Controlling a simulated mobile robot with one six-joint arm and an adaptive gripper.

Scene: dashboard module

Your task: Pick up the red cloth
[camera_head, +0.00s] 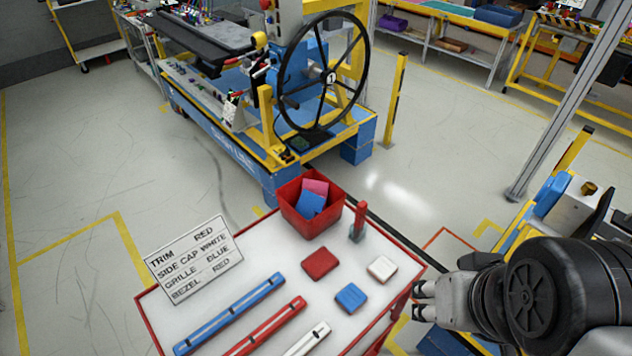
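A pinkish-red piece that looks like folded cloth (317,187) lies in a red bin (298,222) at the far end of the white-topped cart. A blue piece (311,205) lies beside it, nearer me, and partly covers it. The bin's walls hide their lower parts. My gripper (421,301) is at the lower right, beyond the cart's right edge. Its two fingertips are apart, with nothing visible between them. It is well to the right of the bin and nearer me.
The cart top (254,269) holds red (320,263), blue (350,298) and white (381,269) blocks, long coloured strips (230,315) and a lettered sign (193,260). A red-topped upright object (358,222) stands right of the bin. A workstation with a steering wheel (328,76) stands behind.

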